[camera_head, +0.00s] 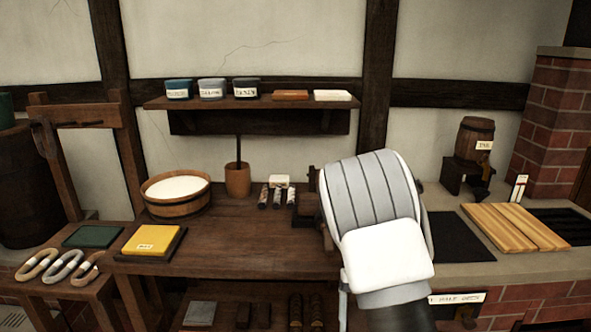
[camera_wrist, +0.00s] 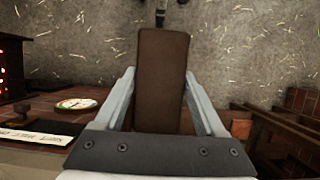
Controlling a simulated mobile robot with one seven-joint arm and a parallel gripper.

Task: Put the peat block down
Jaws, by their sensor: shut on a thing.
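The peat block (camera_wrist: 161,75) is a long dark brown block in the middle of the wrist view. My gripper (camera_wrist: 160,100) is shut on it, with one pale finger along each side. The block's far end points away from the gripper, and its lower end is hidden behind the gripper's dark crossbar. In the head view my white arm fills the centre right, and the gripper and block are hidden behind it.
A wooden bench (camera_head: 225,236) holds a tub of white stuff (camera_head: 177,188), a yellow block (camera_head: 152,240) and small rolls. A counter at right has a black mat (camera_head: 455,236) and slatted boards (camera_head: 514,227). A shelf (camera_head: 252,104) holds boxes. A round dial (camera_wrist: 76,104) shows in the wrist view.

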